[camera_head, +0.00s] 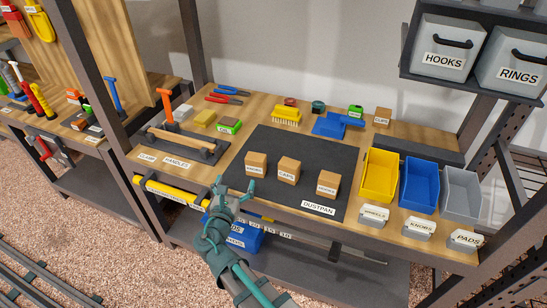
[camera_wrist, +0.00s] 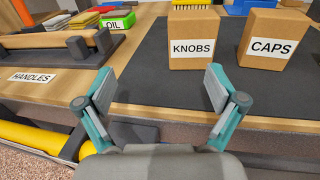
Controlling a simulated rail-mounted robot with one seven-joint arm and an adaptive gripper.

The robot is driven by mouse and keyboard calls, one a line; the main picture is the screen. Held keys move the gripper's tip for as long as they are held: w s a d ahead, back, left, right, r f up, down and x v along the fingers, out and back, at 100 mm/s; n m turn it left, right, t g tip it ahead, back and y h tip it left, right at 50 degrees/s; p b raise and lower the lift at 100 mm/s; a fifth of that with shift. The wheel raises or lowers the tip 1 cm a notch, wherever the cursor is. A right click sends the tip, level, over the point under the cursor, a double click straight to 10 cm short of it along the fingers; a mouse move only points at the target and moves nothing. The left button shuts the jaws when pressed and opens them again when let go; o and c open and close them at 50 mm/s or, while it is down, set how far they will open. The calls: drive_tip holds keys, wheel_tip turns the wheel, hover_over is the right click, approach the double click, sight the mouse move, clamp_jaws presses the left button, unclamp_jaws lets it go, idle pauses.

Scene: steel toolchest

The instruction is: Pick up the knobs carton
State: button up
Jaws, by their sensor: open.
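The knobs carton (camera_head: 256,163) is a small brown box at the left of a row of three on the dark mat (camera_head: 255,138). In the wrist view the knobs carton (camera_wrist: 194,40) stands upright, its KNOBS label facing me. My gripper (camera_head: 235,184) is open and empty at the bench's front edge, short of the carton and not touching it. In the wrist view the fingers of my gripper (camera_wrist: 159,88) are spread wide, with the carton beyond them, slightly right of centre.
The caps carton (camera_wrist: 273,40) stands just right of the knobs carton, with a small gap. A third carton (camera_head: 327,184) is farther right. A tool holder with handles (camera_head: 180,144) lies to the left. Yellow (camera_head: 380,175) and blue (camera_head: 418,186) bins stand at the right.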

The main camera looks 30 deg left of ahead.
sight(254, 166)
drive_tip(key=w+d, duration=0.1)
drive_tip(key=w+d+r+t+h, duration=0.1)
drive_tip(key=d, duration=0.1)
drive_tip(key=shift+w+m, duration=0.1)
drive_tip(key=shift+m, duration=0.2)
drive_tip(key=x, duration=0.4)
drive_tip(key=shift+w+f, duration=0.1)
drive_tip(key=shift+w, duration=0.05)
drive_tip(key=shift+p+x, duration=0.35)
drive_tip(key=shift+x, duration=2.75)
drive_tip(key=shift+c, duration=0.4)
drive_tip(key=c, duration=1.2)
